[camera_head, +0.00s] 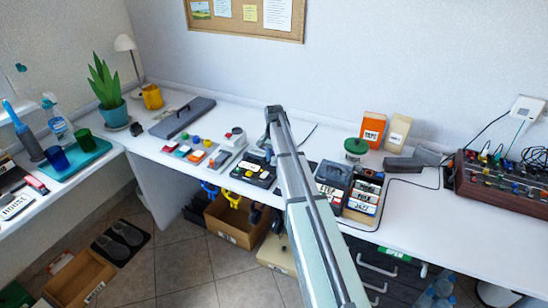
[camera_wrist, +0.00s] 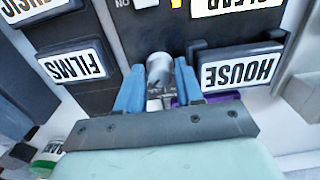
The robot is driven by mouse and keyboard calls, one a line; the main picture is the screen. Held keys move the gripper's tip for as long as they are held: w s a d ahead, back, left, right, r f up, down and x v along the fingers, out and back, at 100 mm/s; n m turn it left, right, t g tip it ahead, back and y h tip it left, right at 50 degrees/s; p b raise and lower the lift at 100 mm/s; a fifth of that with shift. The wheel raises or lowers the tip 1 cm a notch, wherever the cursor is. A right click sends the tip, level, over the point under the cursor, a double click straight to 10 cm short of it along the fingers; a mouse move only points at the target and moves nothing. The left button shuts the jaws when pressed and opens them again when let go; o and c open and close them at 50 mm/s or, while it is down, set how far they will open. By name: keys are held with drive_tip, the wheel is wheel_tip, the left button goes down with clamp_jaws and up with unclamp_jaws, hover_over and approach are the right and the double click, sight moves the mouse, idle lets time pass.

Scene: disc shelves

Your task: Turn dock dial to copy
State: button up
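In the wrist view, a short grey cylindrical knob, apparently the dock dial (camera_wrist: 159,68), stands at the edge of a dark panel (camera_wrist: 110,20). The two blue fingers of my gripper (camera_wrist: 160,84) are on either side of it, close to its sides. I cannot tell whether they press on it. The knob's setting and any "copy" mark cannot be made out. In the head view, my arm crosses the middle of the desk and my fingers and the dial are not clearly visible.
In the wrist view, blocks labelled FILMS (camera_wrist: 75,65) and HOUSE (camera_wrist: 238,71) flank the fingers closely. In the head view, an orange box (camera_head: 373,129), a green-lidded jar (camera_head: 355,149) and a brown-cased mixer (camera_head: 500,186) stand to the right. The desk's front right is clear.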

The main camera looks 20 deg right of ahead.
drive_tip(key=shift+c, duration=0.3)
clamp_jaws()
drive_tip(key=shift+n, duration=0.4)
drive_tip(key=n, duration=0.3)
drive_tip(key=shift+n, duration=0.4)
drive_tip(key=n, duration=0.9)
drive_tip(key=shift+n, duration=2.1)
